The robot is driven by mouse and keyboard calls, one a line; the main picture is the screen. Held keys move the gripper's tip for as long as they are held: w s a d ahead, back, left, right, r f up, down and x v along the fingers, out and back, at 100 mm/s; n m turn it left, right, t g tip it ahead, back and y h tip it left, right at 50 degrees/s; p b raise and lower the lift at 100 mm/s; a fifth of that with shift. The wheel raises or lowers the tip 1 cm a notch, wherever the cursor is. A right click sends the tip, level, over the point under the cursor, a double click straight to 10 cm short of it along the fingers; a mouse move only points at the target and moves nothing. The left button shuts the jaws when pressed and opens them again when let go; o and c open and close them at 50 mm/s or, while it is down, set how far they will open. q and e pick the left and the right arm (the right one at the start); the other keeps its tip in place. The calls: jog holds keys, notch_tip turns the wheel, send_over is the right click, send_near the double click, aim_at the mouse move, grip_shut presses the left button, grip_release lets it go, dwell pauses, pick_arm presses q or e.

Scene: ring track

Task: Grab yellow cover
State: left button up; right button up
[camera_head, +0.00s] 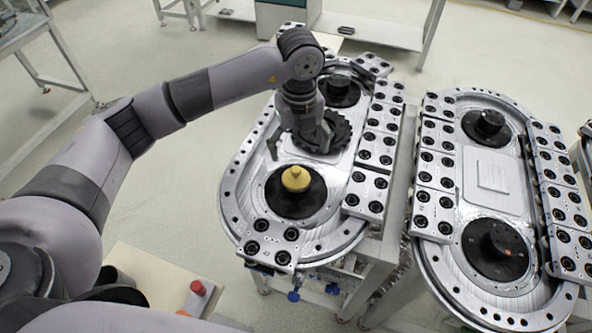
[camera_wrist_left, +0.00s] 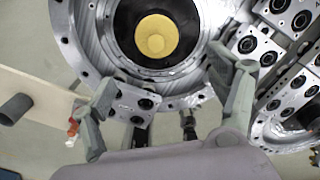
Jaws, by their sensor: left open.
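The yellow cover (camera_head: 296,179) is a small round knob-like piece. It sits in the middle of a black disc (camera_head: 287,207) at the near end of the left ring track (camera_head: 233,196). In the left wrist view the yellow cover (camera_wrist_left: 156,36) shows from above, inside the dark round recess. My left gripper (camera_head: 298,143) is open and empty, pointing down above the track, just beyond the cover in the head view. In the left wrist view its two fingers (camera_wrist_left: 163,78) are spread wide, with the cover ahead of them, untouched. My right gripper is not in view.
A black toothed ring (camera_head: 340,133) lies on the track close by the left gripper. Metal blocks with black bolts (camera_head: 367,179) line the track's right side. A second ring track (camera_head: 494,175) stands to the right. A beige table with a red-capped item (camera_head: 197,288) is at the front.

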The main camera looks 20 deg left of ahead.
aim_at(296, 170)
pick_arm(q)
jog(key=f, duration=0.3)
jog(key=f+p, duration=0.1)
jog(key=shift+w+f, duration=0.25)
jog(key=shift+f, duration=0.15)
jog(key=shift+s+f+p, duration=0.1)
jog(key=shift+f+p, duration=0.1)
jog(key=shift+p, duration=0.1)
jog(key=f+p, duration=0.1)
jog(key=f, duration=0.2)
jog(key=f+p, duration=0.1)
jog(key=shift+a+f+p, duration=0.15)
jog(key=shift+a+p, duration=0.15)
jog(key=shift+a, duration=0.05)
jog(key=shift+f, duration=0.3)
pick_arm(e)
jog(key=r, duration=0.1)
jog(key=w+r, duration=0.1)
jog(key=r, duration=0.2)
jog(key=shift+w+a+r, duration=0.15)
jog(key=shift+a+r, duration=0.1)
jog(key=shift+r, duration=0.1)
pick_arm(q)
jog(key=shift+c, duration=0.3)
jog(key=c, duration=1.2)
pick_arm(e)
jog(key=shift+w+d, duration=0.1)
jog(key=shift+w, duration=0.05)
